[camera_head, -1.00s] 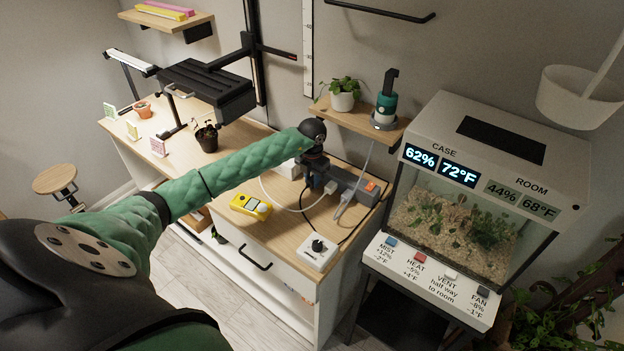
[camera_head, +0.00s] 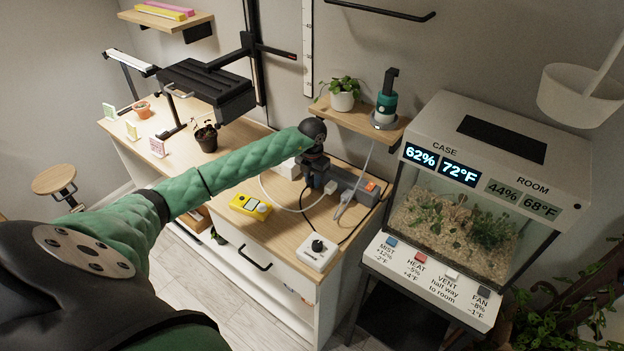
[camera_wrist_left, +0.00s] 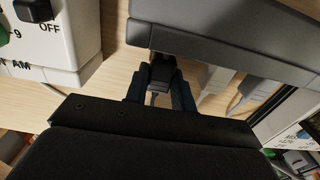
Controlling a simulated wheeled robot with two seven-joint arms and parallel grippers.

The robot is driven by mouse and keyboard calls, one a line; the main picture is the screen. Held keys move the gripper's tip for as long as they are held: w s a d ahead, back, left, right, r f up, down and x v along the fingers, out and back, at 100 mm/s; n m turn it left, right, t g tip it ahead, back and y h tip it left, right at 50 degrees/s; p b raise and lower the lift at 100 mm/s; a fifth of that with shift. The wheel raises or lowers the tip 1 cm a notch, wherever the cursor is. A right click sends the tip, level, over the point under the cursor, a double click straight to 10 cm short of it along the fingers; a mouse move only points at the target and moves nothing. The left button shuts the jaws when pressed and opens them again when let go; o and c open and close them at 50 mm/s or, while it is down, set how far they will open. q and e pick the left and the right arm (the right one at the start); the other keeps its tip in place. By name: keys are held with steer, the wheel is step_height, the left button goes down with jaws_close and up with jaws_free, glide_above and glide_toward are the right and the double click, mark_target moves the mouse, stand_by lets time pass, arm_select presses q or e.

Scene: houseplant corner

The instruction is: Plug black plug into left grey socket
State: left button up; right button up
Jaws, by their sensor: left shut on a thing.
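My left gripper (camera_head: 314,180) is over the desk at the left end of the grey socket strip (camera_head: 352,184). In the left wrist view its two dark fingers (camera_wrist_left: 160,92) are shut on the black plug (camera_wrist_left: 160,70). The plug's front is at the near edge of the grey strip (camera_wrist_left: 215,42); I cannot tell whether its prongs are in a socket. The socket openings are hidden. A black cord (camera_head: 352,234) runs across the desk towards the gripper. My right gripper is not in view.
A white dial box (camera_head: 317,250) sits at the desk's front right, and a yellow meter (camera_head: 250,207) left of the gripper. A white timer box (camera_wrist_left: 45,38) stands left of the fingers. A shelf (camera_head: 358,122) hangs above.

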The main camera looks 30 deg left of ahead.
arm_select(q)
steer(key=shift+w+b, duration=0.35)
steer(key=shift+w, duration=0.3)
steer(key=o, duration=1.1)
